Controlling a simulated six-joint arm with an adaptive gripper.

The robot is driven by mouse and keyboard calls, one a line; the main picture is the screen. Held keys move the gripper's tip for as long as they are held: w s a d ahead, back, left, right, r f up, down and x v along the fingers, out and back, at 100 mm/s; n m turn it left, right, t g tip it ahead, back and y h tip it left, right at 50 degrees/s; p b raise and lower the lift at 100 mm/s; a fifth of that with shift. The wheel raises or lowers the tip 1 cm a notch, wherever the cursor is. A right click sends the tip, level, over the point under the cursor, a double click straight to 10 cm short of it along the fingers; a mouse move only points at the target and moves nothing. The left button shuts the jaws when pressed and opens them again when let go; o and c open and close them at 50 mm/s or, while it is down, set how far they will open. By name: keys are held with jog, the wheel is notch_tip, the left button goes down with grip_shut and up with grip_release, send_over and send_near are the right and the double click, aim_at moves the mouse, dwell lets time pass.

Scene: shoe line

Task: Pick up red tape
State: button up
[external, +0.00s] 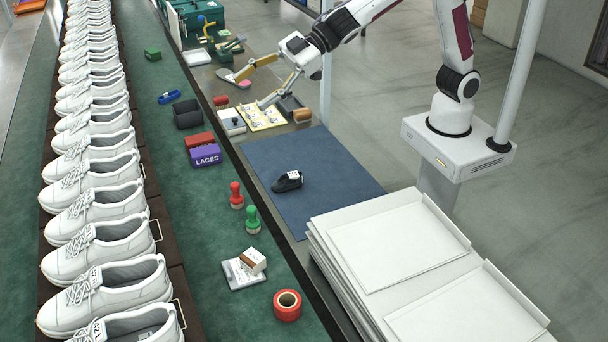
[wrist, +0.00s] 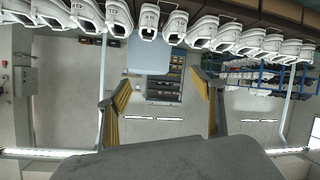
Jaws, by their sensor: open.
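The red tape (external: 287,305) is a round roll with a dark open centre. It lies flat on the green belt surface near the front of the external view, apart from other things. I cannot make it out in the wrist view. My gripper (external: 250,93) is far behind it, above the far part of the work table. Its two yellow-padded fingers are spread wide with nothing between them. The wrist view also shows the open gripper (wrist: 162,88), with the room beyond it.
A white box on a white pad (external: 242,275), a green stamp (external: 252,220) and a red stamp (external: 236,196) stand behind the tape. White shoes (external: 105,285) line the left. Stacked white trays (external: 400,240) stand at right. The blue mat (external: 320,190) holds a small black shoe-like item (external: 287,182).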

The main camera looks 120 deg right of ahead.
jog(key=w+a+f+n+g+y, duration=0.1)
jog(key=w+a+f+n+y, duration=0.2)
jog(key=w+a+f, duration=0.3)
jog(key=w+a+f+n+g+y, duration=0.15)
jog(key=w+a+f+y, duration=0.25)
jog(key=a+f, duration=0.45)
jog(key=s+a+f+n+g+y, duration=0.1)
jog(key=s+a+f+g, duration=0.1)
jog(key=f, duration=0.5)
jog(key=s+a+f+n+g+y, duration=0.1)
jog(key=s+a+f+n, duration=0.1)
jog(key=a+f, duration=0.2)
jog(key=s+a+f+n+g+y, duration=0.1)
jog(key=a+f, duration=0.3)
jog(key=f, duration=0.6)
jog(key=shift+s+f+n+g+y, duration=0.15)
jog(key=shift+s+n+g+y, duration=0.1)
jog(key=shift+s+g+y, duration=0.45)
jog(key=shift+s+a+f+g, duration=0.15)
jog(key=shift+f+g, duration=0.2)
jog(key=shift+f, duration=0.15)
jog(key=shift+x, duration=1.3)
